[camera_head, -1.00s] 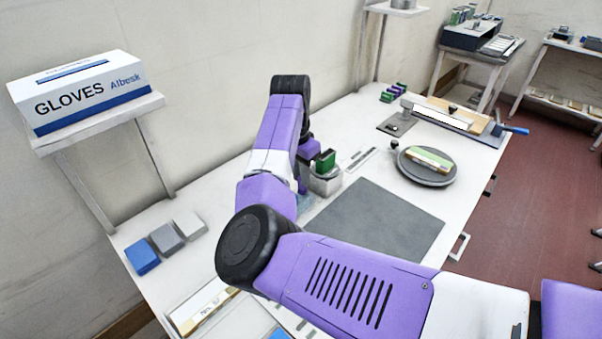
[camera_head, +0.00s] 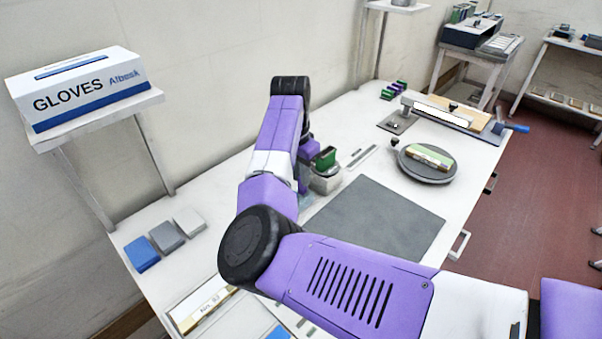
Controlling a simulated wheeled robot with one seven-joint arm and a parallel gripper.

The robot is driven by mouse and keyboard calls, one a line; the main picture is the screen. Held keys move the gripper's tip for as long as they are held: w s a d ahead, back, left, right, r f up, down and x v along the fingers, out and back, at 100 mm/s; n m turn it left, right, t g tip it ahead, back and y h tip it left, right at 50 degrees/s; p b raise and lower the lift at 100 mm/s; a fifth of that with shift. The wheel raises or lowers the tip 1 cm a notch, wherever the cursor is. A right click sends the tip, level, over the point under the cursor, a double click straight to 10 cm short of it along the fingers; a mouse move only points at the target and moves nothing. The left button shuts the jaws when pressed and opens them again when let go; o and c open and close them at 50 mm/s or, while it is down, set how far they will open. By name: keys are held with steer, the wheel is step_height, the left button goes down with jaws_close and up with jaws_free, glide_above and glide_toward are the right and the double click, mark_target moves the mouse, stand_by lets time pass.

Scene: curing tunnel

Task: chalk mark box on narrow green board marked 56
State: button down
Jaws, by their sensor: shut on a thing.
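A board with a green strip and a pale label (camera_head: 428,157) lies on a round dark grey turntable (camera_head: 434,177) at the right of the bench. Its writing is too small to read, so I cannot confirm the 56. A dark green block (camera_head: 325,158) shows just right of my wrist, above a small grey container (camera_head: 325,182). I cannot tell whether it rests on the container. My arm bends over the bench left of the grey mat, and its forearm hides my fingers and whatever is between them.
A dark grey mat (camera_head: 385,220) lies mid-bench. Blue (camera_head: 141,254), grey and white blocks stand at the left, beside a glove box (camera_head: 80,90) on a shelf. A labelled board (camera_head: 203,308) lies at the front. Behind the turntable is a long fixture with a blue handle (camera_head: 517,128).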

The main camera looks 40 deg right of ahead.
steer(key=shift+f, duration=0.3)
steer(key=shift+f, duration=0.35)
steer(key=c, duration=1.3)
jaws_free()
steer(key=shift+o, duration=0.2)
steer(key=shift+r+p, duration=3.05)
steer(key=shift+r, duration=0.5)
